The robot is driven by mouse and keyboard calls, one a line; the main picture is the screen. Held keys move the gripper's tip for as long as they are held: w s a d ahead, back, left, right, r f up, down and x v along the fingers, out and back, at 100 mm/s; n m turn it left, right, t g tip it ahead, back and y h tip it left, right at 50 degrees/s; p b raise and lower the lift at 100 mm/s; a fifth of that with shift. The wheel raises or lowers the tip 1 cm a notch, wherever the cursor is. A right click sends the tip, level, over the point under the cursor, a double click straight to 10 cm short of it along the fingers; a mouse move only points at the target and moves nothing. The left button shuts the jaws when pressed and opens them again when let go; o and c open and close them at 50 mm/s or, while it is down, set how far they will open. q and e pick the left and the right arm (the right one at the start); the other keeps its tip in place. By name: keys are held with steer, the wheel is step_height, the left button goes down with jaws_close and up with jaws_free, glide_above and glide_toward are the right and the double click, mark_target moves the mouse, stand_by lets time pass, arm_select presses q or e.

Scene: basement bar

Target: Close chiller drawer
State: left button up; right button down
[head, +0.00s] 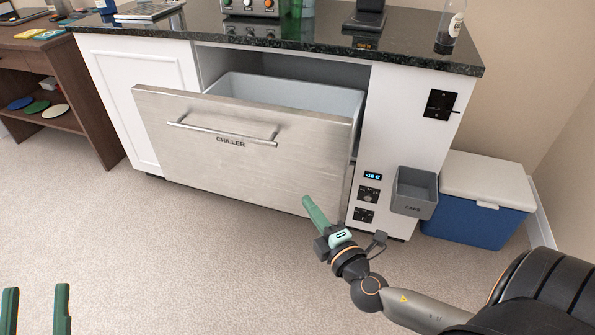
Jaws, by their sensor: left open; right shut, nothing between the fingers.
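The chiller drawer (240,160) has a brushed steel front marked CHILLER and a bar handle (222,133). It stands pulled out of the white cabinet, and part of its grey inner bin (290,93) shows behind the front. My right gripper (309,203) is shut and empty, in front of the drawer's lower right part in the picture. I cannot tell whether it touches the steel front. My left gripper (36,294) is open and empty at the bottom left corner, well away from the drawer over the carpet.
A grey caps bin (414,193) is fixed to the cabinet right of the drawer. A blue and white cooler (481,200) stands on the floor further right. A brown desk (75,95) stands at the left. The carpet (170,250) before the drawer is clear.

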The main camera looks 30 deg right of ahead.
glide_toward(291, 161)
steer(key=w+a, duration=0.2)
steer(key=w, duration=0.2)
steer(key=shift+w+d, duration=0.6)
steer(key=shift+d, duration=0.2)
steer(key=shift+w+d, duration=0.35)
steer(key=shift+d, duration=0.15)
arm_select(q)
steer(key=shift+s+r+h, duration=0.3)
steer(key=shift+r, duration=0.15)
arm_select(e)
steer(key=shift+w+d, duration=0.1)
